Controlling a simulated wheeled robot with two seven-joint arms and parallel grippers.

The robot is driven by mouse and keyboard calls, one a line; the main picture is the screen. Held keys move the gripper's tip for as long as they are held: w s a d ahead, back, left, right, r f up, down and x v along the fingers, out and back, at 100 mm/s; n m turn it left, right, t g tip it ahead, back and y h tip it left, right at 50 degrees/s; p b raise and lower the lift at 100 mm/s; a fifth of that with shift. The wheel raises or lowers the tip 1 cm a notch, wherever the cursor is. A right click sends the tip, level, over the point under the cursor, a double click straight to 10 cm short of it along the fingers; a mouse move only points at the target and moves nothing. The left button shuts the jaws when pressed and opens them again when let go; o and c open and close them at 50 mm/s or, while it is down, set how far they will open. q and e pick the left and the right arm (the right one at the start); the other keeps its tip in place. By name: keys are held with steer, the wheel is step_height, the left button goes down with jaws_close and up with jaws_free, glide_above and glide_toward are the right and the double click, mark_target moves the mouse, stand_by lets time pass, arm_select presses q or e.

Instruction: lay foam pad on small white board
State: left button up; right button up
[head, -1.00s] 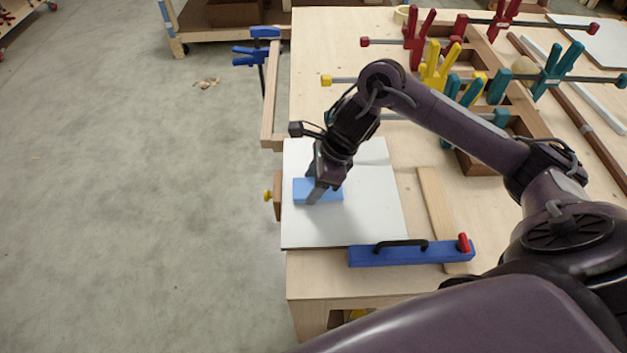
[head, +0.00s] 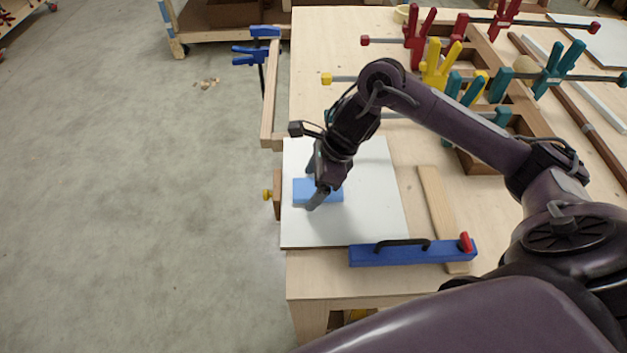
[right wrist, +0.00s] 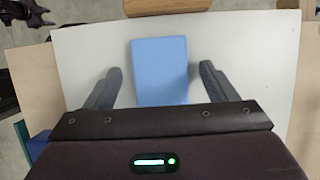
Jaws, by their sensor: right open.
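The blue foam pad (head: 301,190) lies flat on the small white board (head: 360,215) near its left edge. In the right wrist view the pad (right wrist: 160,70) sits between the fingers, with a gap on each side, on the white board (right wrist: 255,55). My right gripper (head: 312,190) is open around the pad and appears not to touch it. The fingers also show spread apart in the right wrist view (right wrist: 160,85). My left gripper is not in view.
A blue tool with a black handle (head: 410,252) lies along the board's front edge. A wooden strip (head: 440,210) lies right of the board. Several red, yellow and teal clamps (head: 437,65) stand on the wooden frame behind. A wooden vise jaw (head: 278,195) is at the table's left edge.

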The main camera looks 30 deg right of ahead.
steer(key=shift+r, duration=0.1)
steer(key=v, duration=0.7)
steer(key=shift+d+r+p, duration=0.15)
steer(key=shift+r+p, duration=0.15)
steer(key=shift+p, duration=0.05)
